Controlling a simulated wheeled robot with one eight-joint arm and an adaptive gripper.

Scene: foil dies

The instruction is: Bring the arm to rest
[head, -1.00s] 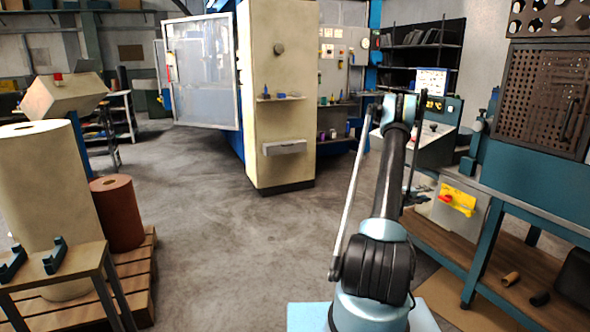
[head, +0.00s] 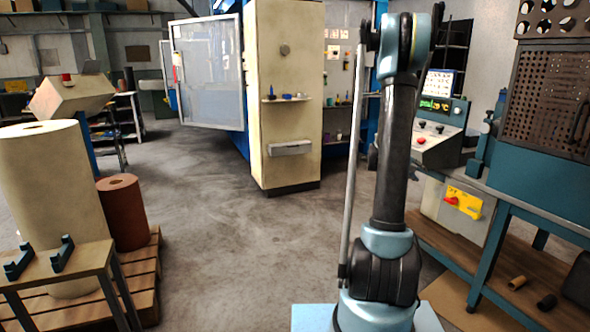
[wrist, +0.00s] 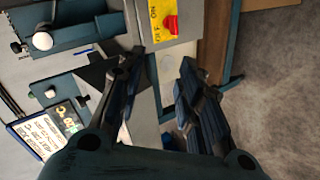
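My arm (head: 396,150) stands nearly upright at the right of centre in the head view, its elbow close to the top edge. My gripper (wrist: 162,62) shows in the wrist view with its two dark fingers spread apart. Nothing is held between them. In the wrist view the gripper is over the bench area, with the yellow switch plate (wrist: 178,20) and its red knob beyond the fingertips. In the head view I cannot make out the gripper; it appears hidden behind the arm.
A control panel (head: 436,130) and a blue-framed bench (head: 497,250) stand to the right of my arm. A cream cabinet (head: 287,95) is ahead. At left, a large cream roll (head: 45,190) and a red-brown roll (head: 122,215) stand on a pallet. The middle floor is open.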

